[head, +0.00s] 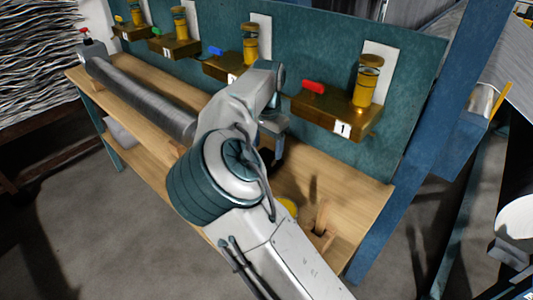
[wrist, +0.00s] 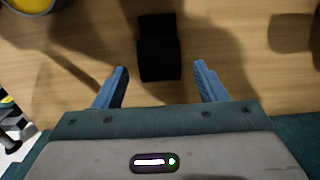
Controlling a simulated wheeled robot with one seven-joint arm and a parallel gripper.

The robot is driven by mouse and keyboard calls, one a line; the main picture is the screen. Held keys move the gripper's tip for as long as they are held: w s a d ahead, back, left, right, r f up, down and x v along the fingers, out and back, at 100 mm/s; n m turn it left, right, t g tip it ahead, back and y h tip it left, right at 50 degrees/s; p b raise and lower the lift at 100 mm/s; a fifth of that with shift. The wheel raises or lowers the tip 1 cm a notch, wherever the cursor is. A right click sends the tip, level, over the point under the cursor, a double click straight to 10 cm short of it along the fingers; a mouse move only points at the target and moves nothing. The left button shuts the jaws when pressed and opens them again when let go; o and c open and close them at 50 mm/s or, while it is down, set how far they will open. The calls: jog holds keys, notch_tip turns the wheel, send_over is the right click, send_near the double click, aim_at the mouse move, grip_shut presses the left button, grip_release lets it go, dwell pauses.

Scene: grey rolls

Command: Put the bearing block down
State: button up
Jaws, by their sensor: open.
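A black block, which looks like the bearing block (wrist: 159,50), lies on the wooden bench top in the wrist view. My gripper (wrist: 161,68) is open. Its two blue fingers stand apart, one on each side of the block's near end, with gaps on both sides and nothing held. In the head view my gripper (head: 273,145) is over the bench, partly hidden by my arm. A dark shape below it is mostly hidden there, so I cannot make out the block clearly.
A grey roll (head: 140,95) lies along the bench (head: 350,190) at the left. Brass units (head: 335,110) with coloured levers line the teal back panel (head: 415,80). A yellow round thing (head: 289,206) sits near the front; a yellow-rimmed one shows in the wrist view (wrist: 45,8).

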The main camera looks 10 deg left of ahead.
aim_at(267, 152)
notch_tip(267, 152, up, 8)
jog(key=shift+f+p, duration=0.15)
jog(key=shift+p, duration=0.25)
